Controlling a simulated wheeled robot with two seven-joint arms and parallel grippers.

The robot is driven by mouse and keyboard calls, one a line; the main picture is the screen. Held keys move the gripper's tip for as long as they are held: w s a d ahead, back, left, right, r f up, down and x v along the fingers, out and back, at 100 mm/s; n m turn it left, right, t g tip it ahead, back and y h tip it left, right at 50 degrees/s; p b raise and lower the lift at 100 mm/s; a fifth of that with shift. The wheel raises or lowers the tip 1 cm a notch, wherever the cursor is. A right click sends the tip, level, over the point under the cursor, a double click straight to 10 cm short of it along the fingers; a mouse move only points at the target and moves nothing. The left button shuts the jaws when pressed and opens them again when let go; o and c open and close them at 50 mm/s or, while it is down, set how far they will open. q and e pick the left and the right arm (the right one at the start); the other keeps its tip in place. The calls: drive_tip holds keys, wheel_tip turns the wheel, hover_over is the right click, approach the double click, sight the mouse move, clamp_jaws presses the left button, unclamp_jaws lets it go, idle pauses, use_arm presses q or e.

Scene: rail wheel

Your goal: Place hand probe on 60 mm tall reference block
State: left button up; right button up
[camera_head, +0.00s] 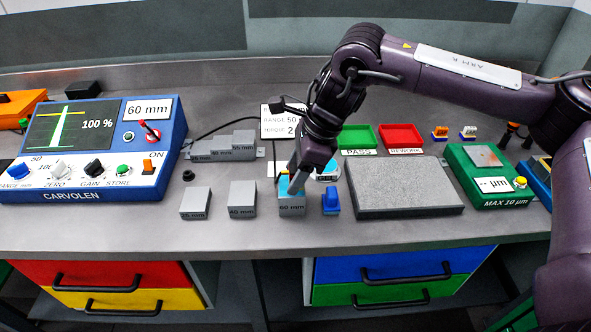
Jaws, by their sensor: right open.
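The 60 mm reference block (291,207) is a grey block standing near the front of the bench, third in the row of blocks. My right gripper (292,186) points down at its top, with the jaws open. A small teal-blue piece with a bit of orange (284,185) shows at the block's top between the fingers. It looks like the hand probe, mostly hidden by the gripper; I cannot tell how squarely it sits. My left gripper is not in view.
The 40 mm block (242,199) and 25 mm block (195,203) stand to the left. A small blue item (331,201) stands close right, beside a grey plate (404,187). The blue CARVOLEN unit (88,150) is far left. Green (358,137) and red (401,136) trays lie behind.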

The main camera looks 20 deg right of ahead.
drive_tip(key=shift+r, duration=0.15)
drive_tip(key=v, duration=1.2)
drive_tip(key=shift+p, duration=0.3)
drive_tip(key=shift+s, duration=0.1)
